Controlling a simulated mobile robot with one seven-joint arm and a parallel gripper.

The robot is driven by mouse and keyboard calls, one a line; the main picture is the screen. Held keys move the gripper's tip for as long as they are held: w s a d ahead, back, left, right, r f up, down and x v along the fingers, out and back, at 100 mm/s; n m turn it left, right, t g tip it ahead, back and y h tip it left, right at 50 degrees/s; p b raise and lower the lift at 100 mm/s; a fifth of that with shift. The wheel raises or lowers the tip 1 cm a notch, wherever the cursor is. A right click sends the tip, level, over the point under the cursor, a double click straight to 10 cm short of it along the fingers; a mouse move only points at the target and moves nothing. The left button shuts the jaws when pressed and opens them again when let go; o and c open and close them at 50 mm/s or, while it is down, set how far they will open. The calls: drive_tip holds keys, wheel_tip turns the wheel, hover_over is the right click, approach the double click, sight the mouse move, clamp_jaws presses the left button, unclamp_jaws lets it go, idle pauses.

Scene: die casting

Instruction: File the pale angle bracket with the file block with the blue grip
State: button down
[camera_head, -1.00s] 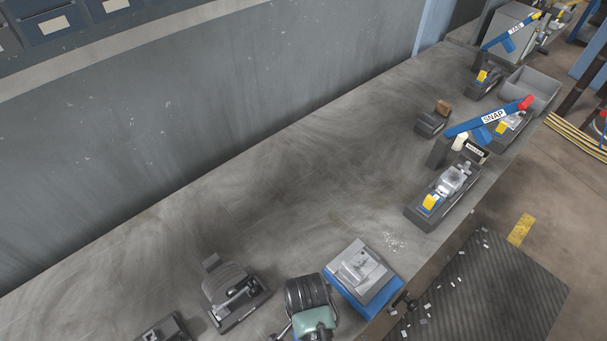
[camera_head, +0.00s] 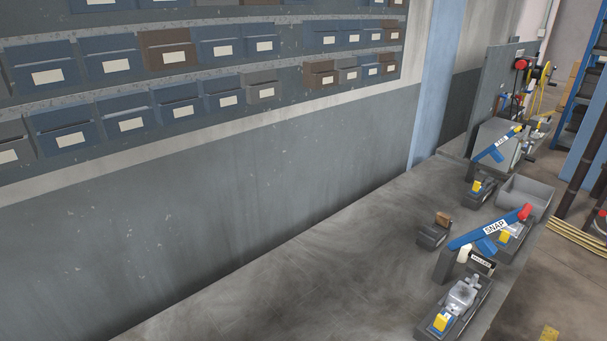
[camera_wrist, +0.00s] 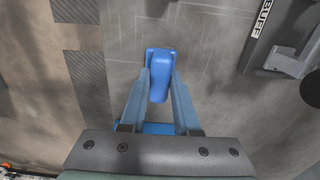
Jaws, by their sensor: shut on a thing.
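In the wrist view my gripper (camera_wrist: 158,98) is shut on the blue grip (camera_wrist: 160,72) of what looks like the file block, between its two fingers. The block's filing face is hidden. My gripper is not in the head view. In the head view, pale metal parts sit in dark fixtures with yellow clamps on the bench: one in the near fixture (camera_head: 462,294) and one in the fixture under the SNAP lever (camera_head: 508,229). I cannot tell which of them is the pale angle bracket.
A dark fixture marked BUFF (camera_wrist: 262,32) is at the right of the wrist view. The SNAP lever (camera_head: 490,228) crosses above the bench, near an open grey bin (camera_head: 527,197). The bench's left middle is clear. Wall bins (camera_head: 130,120) line the wall.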

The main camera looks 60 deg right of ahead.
drive_tip(key=shift+r, duration=0.1)
wheel_tip(320, 180, up, 6)
drive_tip(key=p, duration=0.6)
drive_tip(key=shift+p, duration=0.4)
idle(0.5)
drive_tip(key=shift+w+a+n+b, duration=0.15)
drive_tip(key=shift+w+n+b, duration=0.15)
drive_tip(key=shift+w, duration=0.1)
drive_tip(key=w+a+r+n+b, duration=0.3)
drive_tip(key=w+a+n, duration=0.2)
drive_tip(key=a+n, duration=0.4)
drive_tip(key=w+a+r+n+b, duration=0.3)
drive_tip(key=w+a+n, duration=0.3)
drive_tip(key=n, duration=0.5)
drive_tip(key=a, duration=0.2)
drive_tip(key=shift+w+a+r+b, duration=0.25)
drive_tip(key=shift+a+r+b, duration=0.05)
drive_tip(key=shift+a, duration=0.1)
